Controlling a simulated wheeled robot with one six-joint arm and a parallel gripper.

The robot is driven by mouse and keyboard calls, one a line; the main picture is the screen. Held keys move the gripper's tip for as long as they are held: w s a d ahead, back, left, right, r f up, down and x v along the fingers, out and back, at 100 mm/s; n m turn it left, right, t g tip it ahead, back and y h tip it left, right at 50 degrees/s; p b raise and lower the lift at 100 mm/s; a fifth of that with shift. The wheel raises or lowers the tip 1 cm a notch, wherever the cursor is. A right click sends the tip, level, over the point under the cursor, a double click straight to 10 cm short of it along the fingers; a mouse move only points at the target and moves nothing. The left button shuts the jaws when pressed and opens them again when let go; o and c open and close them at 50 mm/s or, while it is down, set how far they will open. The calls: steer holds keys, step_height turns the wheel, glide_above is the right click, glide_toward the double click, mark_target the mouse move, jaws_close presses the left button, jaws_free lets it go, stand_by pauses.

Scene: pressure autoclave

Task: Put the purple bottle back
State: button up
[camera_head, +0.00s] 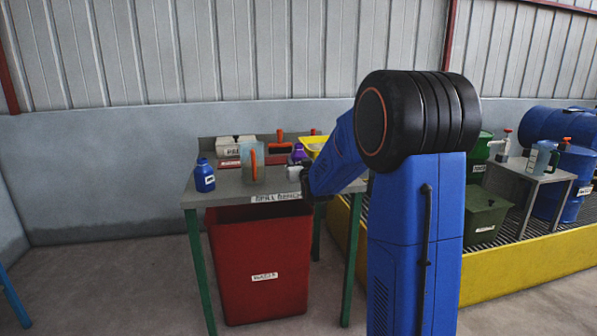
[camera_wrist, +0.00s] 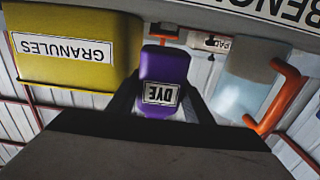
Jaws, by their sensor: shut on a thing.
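The purple bottle (camera_head: 299,151), labelled DYE, is at the bench's front right part, partly hidden by my arm in the head view. In the wrist view, which is upside down, the bottle (camera_wrist: 164,68) is between the two dark fingers of my gripper (camera_wrist: 163,108), which is shut on it. The bottle looks roughly in line with my gripper. The bench (camera_head: 222,198) is grey-topped with green legs. I cannot tell whether the bottle's base touches the bench top.
A yellow GRANULES container (camera_wrist: 75,72) is close beside the bottle. A clear jug with an orange handle (camera_head: 252,163) and a blue bottle (camera_head: 204,176) stand to the left. A red bin (camera_head: 262,290) is under the bench.

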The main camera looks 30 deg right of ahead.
steer(key=shift+f, duration=1.65)
steer(key=shift+f, duration=0.2)
steer(key=o, duration=1)
steer(key=shift+r, duration=0.1)
